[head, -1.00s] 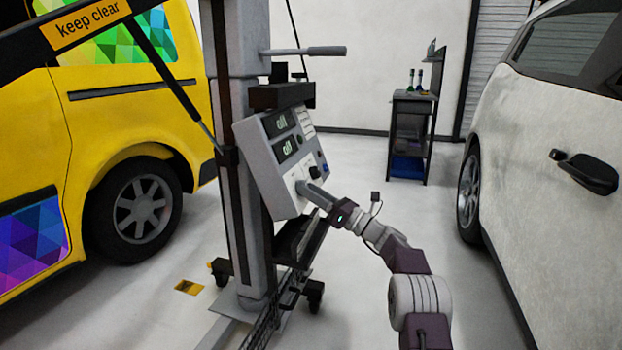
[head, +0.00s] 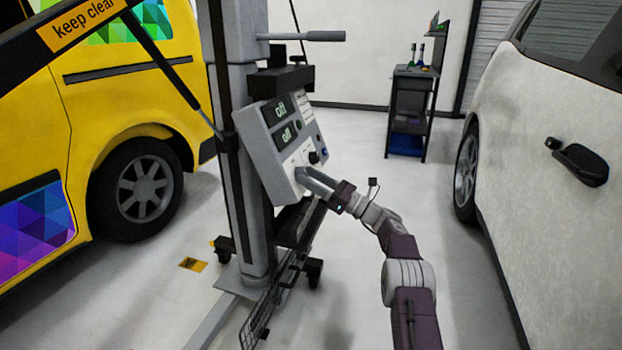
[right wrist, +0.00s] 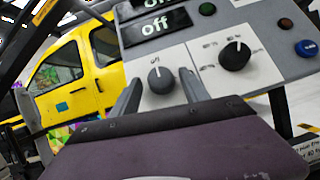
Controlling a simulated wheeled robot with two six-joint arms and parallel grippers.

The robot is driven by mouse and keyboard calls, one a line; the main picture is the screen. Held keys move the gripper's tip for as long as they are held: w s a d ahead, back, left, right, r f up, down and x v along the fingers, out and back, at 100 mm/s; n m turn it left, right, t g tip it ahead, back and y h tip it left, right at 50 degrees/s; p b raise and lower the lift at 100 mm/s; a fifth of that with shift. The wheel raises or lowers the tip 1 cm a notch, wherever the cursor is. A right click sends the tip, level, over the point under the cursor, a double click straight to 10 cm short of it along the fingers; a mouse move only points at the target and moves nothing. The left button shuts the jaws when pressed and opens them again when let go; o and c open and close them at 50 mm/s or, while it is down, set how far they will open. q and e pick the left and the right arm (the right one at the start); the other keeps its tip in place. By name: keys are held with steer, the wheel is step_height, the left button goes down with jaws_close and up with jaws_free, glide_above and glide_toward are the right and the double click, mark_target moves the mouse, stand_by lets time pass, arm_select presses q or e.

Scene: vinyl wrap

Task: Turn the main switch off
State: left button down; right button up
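The grey control panel (head: 284,170) is mounted on the tall column and tilted. In the right wrist view its face (right wrist: 205,89) has a left knob (right wrist: 161,80) and a larger right knob (right wrist: 235,55), both black. The left knob's pointer leans slightly left of straight up; its label is too small to read surely. Two displays above both read "off"; the lower display (right wrist: 155,28) shows fully. My right gripper (head: 304,174) is at the panel's lower part. Its open fingers stand either side of the left knob, with gaps visible; contact is unclear. My left gripper is out of view.
A green button (right wrist: 207,9), a red button (right wrist: 286,24) and a blue button (right wrist: 305,48) sit on the panel. A yellow van (head: 90,120) stands left, a white car (head: 550,150) right. A dark shelf cart (head: 410,110) stands behind.

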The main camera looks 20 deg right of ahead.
steer(key=p+v, duration=0.2)
steer(key=v, duration=0.7)
steer(key=shift+p, duration=0.35)
